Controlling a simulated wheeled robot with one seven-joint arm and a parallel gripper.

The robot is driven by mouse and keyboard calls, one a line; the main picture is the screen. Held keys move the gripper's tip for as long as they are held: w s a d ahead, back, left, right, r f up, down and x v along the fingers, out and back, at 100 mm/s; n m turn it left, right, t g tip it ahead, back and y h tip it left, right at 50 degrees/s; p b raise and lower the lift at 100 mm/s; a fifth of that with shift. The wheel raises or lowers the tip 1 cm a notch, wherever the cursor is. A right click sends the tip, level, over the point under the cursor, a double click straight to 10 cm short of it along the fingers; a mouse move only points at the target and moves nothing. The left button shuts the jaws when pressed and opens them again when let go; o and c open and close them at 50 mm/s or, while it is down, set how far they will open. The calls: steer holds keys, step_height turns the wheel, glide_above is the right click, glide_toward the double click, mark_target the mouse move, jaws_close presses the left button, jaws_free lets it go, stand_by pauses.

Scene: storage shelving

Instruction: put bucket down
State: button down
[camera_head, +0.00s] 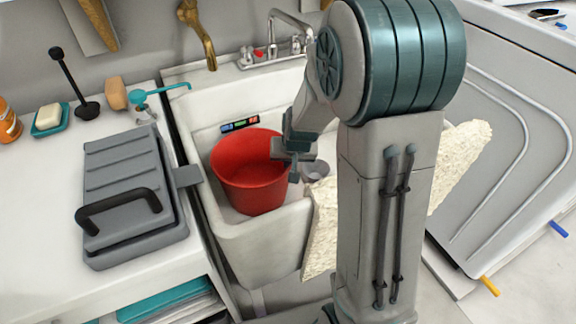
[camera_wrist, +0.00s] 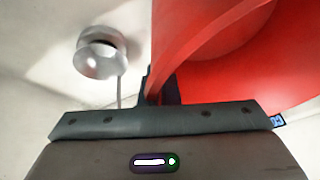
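The red bucket (camera_head: 250,175) is upright inside the white utility sink (camera_head: 262,245), at its left part. I cannot tell whether its base touches the sink floor. My gripper (camera_head: 293,173) is at the bucket's right rim. In the wrist view the bucket (camera_wrist: 235,55) fills the upper right, and my gripper's fingers (camera_wrist: 161,90) are close together with the rim wall between them, so it is shut on the bucket.
A metal drain piece (camera_wrist: 100,50) shows beside the bucket. A chrome faucet (camera_head: 290,35) stands behind the sink. A grey case (camera_head: 130,190) with a black handle lies on the left counter. A rough cream-coloured board (camera_head: 322,230) stands at the sink's front right.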

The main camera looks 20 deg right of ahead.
steer(key=c, duration=1.7)
jaws_free()
steer(key=p+v, duration=0.4)
steer(key=v, duration=0.8)
